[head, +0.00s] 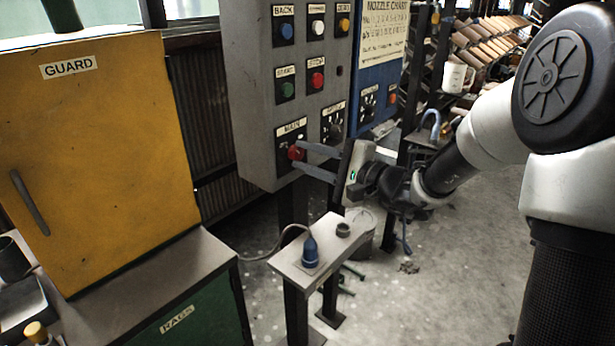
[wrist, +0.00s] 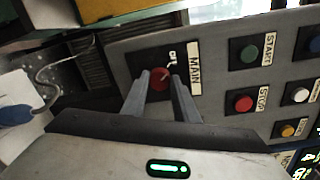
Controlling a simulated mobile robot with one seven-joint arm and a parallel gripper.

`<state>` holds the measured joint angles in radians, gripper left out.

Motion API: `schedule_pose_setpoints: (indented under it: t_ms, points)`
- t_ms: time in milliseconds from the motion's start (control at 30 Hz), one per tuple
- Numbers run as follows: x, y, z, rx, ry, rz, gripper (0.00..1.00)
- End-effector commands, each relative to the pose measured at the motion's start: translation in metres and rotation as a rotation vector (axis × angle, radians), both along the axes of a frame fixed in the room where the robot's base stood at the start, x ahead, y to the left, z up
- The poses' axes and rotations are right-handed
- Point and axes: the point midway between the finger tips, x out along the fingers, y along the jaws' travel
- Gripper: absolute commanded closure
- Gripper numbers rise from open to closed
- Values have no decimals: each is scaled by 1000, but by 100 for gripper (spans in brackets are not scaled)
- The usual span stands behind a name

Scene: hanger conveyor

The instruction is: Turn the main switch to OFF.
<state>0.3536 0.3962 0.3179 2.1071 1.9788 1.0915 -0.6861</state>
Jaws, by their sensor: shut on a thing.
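The main switch (head: 294,153) is a red knob under the MAIN label, low on the left of the grey control panel. It also shows in the wrist view (wrist: 159,79), with the panel turned on its side. My gripper (head: 303,156) reaches in from the right, with one finger above the knob and one below. In the wrist view its fingers (wrist: 162,84) close on the knob's two sides. Small white marks show beside the knob, partly hidden by a finger. I cannot read which setting the knob points to.
On the panel (head: 250,100), a green START button (wrist: 249,54) and a red STOP button (wrist: 243,103) sit above the switch, with a black selector (head: 331,125) to its right. A small stand (head: 325,258) is below. The yellow GUARD cabinet (head: 110,150) is at left.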

Motion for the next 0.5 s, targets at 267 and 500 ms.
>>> schedule_pose_setpoints:
  t_ms: [267,500]
  points:
    - [-1,0,-5,-80,-99,-1,96]
    - [0,0,-2,-105,-130,0,96]
